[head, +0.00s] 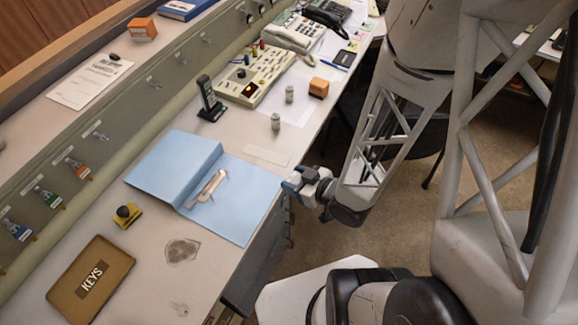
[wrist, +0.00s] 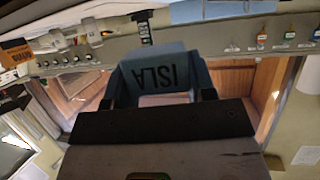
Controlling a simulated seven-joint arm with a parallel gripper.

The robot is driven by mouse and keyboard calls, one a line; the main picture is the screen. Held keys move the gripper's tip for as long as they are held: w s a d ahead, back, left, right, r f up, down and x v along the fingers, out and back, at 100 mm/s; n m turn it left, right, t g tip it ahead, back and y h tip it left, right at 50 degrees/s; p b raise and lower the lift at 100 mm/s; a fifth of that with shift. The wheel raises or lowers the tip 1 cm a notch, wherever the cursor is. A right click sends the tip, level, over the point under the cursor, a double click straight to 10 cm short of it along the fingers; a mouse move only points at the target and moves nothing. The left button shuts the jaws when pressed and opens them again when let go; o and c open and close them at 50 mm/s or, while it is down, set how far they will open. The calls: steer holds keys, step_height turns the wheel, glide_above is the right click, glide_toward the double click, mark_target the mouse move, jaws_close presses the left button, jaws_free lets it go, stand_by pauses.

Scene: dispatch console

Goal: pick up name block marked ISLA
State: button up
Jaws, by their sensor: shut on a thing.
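The blue name block marked ISLA (wrist: 160,73) fills the middle of the wrist view, its lettering upside down there. My gripper (wrist: 160,95) is shut on it, with a dark finger at each side of the block. In the head view my gripper (head: 308,187) is at the right of the desk's front edge, beside the open blue folder. The blue block (head: 292,184) shows small at its tip. The block appears held clear of the desk; its exact height is hard to tell.
The open blue folder (head: 240,195) lies on the desk with metal clips. A brown KEYS case (head: 90,280) and a yellow-black stamp-like item (head: 127,214) are to its left. An orange block (head: 318,87), a radio handset (head: 209,98) and a switch console (head: 257,75) stand farther back.

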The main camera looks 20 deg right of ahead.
steer(key=shift+s, duration=0.85)
